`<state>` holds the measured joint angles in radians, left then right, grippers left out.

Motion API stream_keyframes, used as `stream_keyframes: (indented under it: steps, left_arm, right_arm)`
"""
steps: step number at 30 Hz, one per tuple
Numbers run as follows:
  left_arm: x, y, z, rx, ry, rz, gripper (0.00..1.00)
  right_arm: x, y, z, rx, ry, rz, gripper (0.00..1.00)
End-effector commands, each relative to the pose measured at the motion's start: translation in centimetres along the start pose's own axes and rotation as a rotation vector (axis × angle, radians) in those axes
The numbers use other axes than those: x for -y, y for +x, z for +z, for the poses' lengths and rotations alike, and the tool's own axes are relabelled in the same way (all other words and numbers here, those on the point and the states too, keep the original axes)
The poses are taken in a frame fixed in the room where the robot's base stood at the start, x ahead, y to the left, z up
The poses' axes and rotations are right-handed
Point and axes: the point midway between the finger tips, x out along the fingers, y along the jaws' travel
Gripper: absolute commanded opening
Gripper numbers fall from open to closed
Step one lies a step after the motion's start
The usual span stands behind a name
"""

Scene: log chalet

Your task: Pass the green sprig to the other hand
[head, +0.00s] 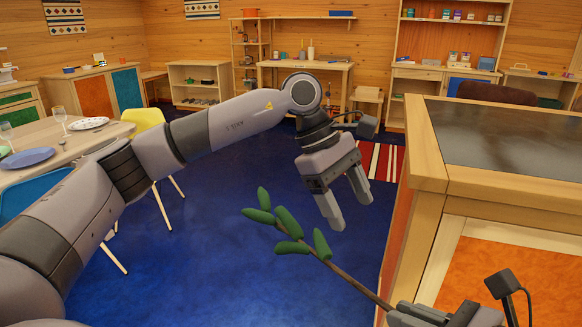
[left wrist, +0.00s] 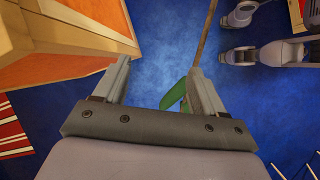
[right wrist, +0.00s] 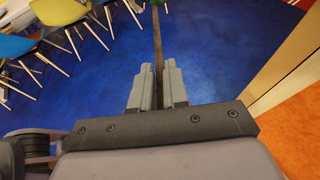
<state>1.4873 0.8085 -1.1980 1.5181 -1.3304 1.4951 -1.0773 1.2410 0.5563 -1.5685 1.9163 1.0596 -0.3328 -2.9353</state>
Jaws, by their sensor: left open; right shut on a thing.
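The green sprig (head: 288,221) has a long brown stem and several plump green leaves at its far end. My right gripper (head: 402,312), at the bottom right of the head view, is shut on the stem's lower end. The right wrist view shows the stem (right wrist: 157,38) running out between the closed fingers (right wrist: 159,68). My left gripper (head: 349,209) is open and empty, pointing down above and right of the leaves. In the left wrist view, the sprig (left wrist: 206,32) passes behind the right-hand finger, which hides part of it, and a leaf shows beside that finger.
A wooden counter with a dark top (head: 500,140) stands close on the right. A dining table (head: 60,150) with plates and chairs, one yellow (head: 143,118), is on the left. Blue floor (head: 200,260) lies open below the sprig. Shelves line the back wall.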

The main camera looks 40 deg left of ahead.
Motion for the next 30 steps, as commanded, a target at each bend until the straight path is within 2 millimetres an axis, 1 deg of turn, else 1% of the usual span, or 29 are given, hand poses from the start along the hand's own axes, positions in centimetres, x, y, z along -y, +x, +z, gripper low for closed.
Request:
stream_keyframes:
  steps: [1,3,7,9,12,15,17,20,23,30]
  left_arm:
    - [0.1,-1.2,-1.0,-0.073,0.017,-0.021,0.70]
    - [0.6,-2.5,-2.5,-0.165,0.035,-0.060,0.70]
    - [1.5,-5.1,-4.7,-0.307,0.049,-0.127,0.70]
    - [1.9,-6.3,-5.6,-0.363,0.049,-0.155,0.70]
    - [2.3,-7.5,-6.4,-0.417,0.048,-0.184,0.70]
    - [2.6,-8.2,-6.9,-0.446,0.045,-0.202,0.70]
    - [2.7,-8.1,-7.1,-0.453,0.044,-0.207,0.70]
    - [3.0,-7.4,-7.6,-0.456,0.044,-0.212,0.70]
    - [3.3,-6.0,-8.3,-0.454,0.044,-0.213,0.70]
    - [4.2,-1.9,-10.3,-0.454,0.044,-0.211,0.70]
  right_arm:
    - [0.0,0.0,0.0,0.001,0.000,0.000,0.00]
    - [0.0,0.0,0.0,0.001,0.000,0.000,0.00]
    - [0.0,0.0,0.0,0.001,0.000,0.000,0.00]
    - [0.0,0.0,0.0,0.001,0.000,0.000,0.00]
    - [0.0,0.0,0.0,0.001,0.000,0.000,0.00]
    - [0.0,0.0,0.0,0.001,0.000,0.000,0.00]
    - [0.0,0.0,0.0,0.001,0.000,0.000,0.00]
    - [0.0,0.0,0.0,0.001,0.000,0.000,0.00]
    - [0.0,0.0,0.0,0.001,0.000,0.000,0.00]
    - [0.0,0.0,0.0,0.001,0.000,0.000,0.00]
